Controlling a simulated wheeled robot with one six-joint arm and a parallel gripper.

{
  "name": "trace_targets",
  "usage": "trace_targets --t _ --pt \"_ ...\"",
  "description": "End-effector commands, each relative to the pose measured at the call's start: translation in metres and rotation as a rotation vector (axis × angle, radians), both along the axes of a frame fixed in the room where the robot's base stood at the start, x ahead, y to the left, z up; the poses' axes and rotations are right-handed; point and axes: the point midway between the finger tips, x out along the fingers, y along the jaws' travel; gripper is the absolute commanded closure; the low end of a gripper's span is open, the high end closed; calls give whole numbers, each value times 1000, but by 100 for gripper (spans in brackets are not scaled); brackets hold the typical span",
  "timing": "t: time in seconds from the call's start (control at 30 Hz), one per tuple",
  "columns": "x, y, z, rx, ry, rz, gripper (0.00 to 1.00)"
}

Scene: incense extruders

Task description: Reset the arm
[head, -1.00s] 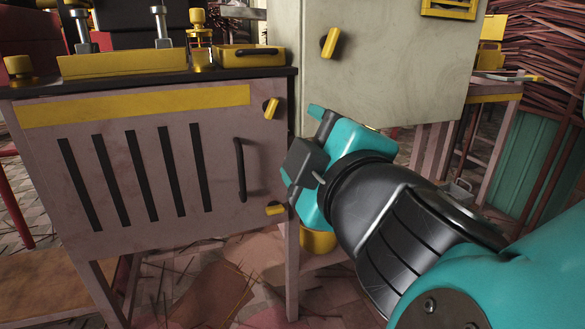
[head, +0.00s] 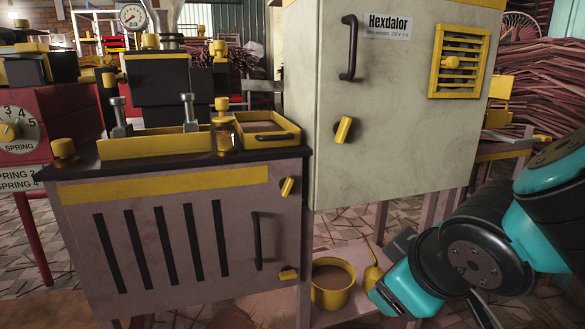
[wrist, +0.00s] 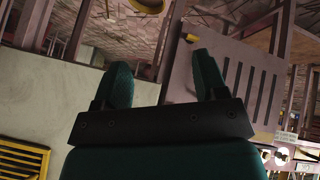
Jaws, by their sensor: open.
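My gripper (head: 396,294) is teal and black. In the head view it hangs at the lower right, in front of the shelf below the pale cabinet, with the arm bent above it. In the wrist view my gripper (wrist: 164,78) shows two teal fingers spread apart, with nothing between them. It appears clear of the furniture. The fingertips are hard to make out in the head view.
The pale Hexdalor cabinet (head: 392,130) stands behind my arm. The slotted lower cabinet (head: 182,240) is at left, with a yellow tray (head: 268,142) on top. A yellow bucket (head: 352,275) stands close left of my gripper. Bundled sticks (head: 540,110) are at right.

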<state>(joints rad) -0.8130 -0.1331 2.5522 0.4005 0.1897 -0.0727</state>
Motion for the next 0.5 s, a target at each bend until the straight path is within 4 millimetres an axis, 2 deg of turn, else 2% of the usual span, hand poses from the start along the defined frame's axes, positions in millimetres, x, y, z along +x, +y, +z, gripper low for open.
trace_targets --t 0.03,0.2,0.5 --pt "-10 -7 22 52 101 -37 34" --pt "-53 -8 49 185 381 -46 34" --pt "-107 -6 118 309 648 33 34"
